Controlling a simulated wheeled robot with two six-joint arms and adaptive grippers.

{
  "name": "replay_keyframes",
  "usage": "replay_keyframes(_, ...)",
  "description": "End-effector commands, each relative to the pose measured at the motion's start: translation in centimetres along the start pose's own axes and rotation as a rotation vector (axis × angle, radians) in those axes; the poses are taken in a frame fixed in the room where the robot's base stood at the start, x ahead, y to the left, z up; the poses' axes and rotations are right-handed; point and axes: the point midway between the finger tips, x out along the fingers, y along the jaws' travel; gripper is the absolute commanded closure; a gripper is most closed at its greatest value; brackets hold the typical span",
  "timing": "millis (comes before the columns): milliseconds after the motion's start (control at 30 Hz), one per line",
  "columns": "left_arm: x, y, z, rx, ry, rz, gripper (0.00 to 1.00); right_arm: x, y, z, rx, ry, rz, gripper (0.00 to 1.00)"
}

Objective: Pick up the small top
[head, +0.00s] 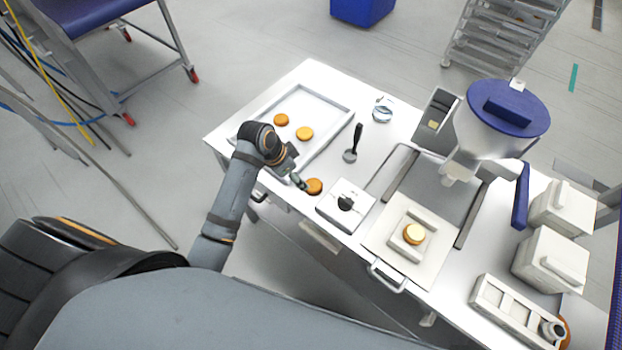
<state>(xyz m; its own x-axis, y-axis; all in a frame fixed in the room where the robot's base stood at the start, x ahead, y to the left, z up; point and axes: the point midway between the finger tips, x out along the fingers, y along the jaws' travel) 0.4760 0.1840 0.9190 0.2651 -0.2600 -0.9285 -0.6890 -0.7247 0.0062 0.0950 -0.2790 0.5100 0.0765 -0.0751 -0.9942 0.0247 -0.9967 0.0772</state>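An orange-brown round (314,187), which looks like a small top, lies on the white table near its front edge. My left gripper (300,182) reaches in from the left and its tips are right beside this round. I cannot tell whether they touch it or how far they are apart. Two similar rounds, one darker (281,120) and one more golden (304,133), lie in the shallow tray at the left. Another golden round (413,233) with a pale top sits on a raised white block (404,247). My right gripper is not in view.
A white box with a black knob (345,203) stands just right of my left gripper. A black-handled tool (354,142) lies behind it. A hopper with a blue lid (505,107) rises at the back right. White containers (549,262) fill the right end.

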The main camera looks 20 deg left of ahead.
Motion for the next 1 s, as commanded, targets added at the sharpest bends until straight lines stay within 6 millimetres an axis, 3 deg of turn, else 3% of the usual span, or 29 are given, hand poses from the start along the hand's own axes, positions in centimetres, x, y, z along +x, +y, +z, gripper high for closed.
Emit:
replay_keyframes(100,-0.8,0.0,-1.0,0.047,0.011,0.015,0.31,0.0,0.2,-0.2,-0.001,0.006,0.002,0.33)
replay_keyframes(200,-0.4,0.0,-1.0,0.046,0.011,0.016,0.31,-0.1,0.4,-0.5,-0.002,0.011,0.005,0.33)
replay_keyframes(500,4.1,0.1,-1.0,0.043,0.011,0.015,0.31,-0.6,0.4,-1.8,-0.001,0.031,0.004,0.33)
replay_keyframes(733,5.2,0.1,-1.0,0.043,0.011,0.016,0.31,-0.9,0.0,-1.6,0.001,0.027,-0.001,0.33)
replay_keyframes(1000,9.4,0.1,-0.9,0.043,0.011,0.015,0.31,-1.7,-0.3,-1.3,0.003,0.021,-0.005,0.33)
